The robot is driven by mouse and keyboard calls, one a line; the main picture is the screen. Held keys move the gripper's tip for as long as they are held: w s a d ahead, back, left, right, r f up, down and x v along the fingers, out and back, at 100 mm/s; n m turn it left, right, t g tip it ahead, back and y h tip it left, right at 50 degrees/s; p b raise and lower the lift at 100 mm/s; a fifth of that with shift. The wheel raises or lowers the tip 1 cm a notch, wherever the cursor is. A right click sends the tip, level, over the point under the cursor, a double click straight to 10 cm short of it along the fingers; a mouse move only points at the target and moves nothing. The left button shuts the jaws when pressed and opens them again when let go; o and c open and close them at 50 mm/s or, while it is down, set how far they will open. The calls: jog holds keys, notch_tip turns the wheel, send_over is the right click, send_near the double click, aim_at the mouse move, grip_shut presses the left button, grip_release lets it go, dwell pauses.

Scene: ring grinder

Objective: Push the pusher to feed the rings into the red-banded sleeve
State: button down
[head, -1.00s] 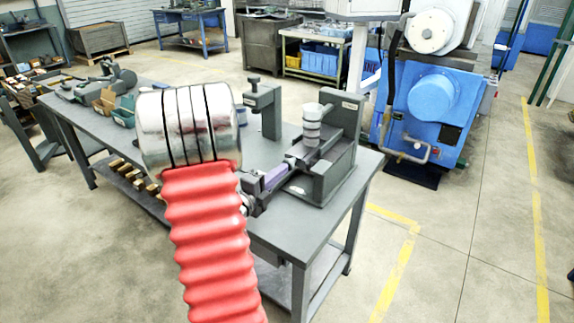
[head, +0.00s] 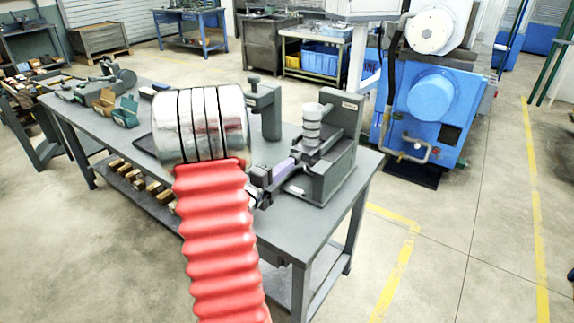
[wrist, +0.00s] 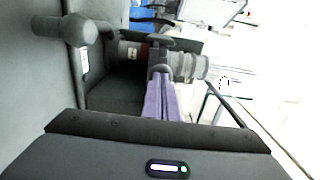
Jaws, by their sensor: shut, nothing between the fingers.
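The ring fixture (head: 345,150) is a grey block on the right end of the bench. A vertical stack of silver-grey rings (head: 312,130) stands at its front, topped by a pale cap. The stack lies sideways in the wrist view (wrist: 190,66). A dark red band (wrist: 143,52) shows on the sleeve beside the stack's lower end. My gripper (head: 294,161) has purple fingers, shut and empty, with tips (wrist: 160,72) at a dark rounded part by the stack's base, probably the pusher. I cannot tell whether they touch it.
A grey rounded knob (wrist: 65,30) sticks out in the wrist view. A grey upright stand (head: 265,108) is behind my arm on the bench (head: 220,215). Small bins (head: 125,110) stand at the bench's left. A blue machine (head: 425,110) stands behind the fixture.

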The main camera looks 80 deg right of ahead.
jog(key=shift+x, duration=1.1)
jog(key=shift+w+a, duration=0.1)
jog(key=shift+a, duration=0.05)
jog(key=shift+v, duration=2.9)
jog(key=shift+a, duration=0.15)
jog(key=shift+v, duration=2.4)
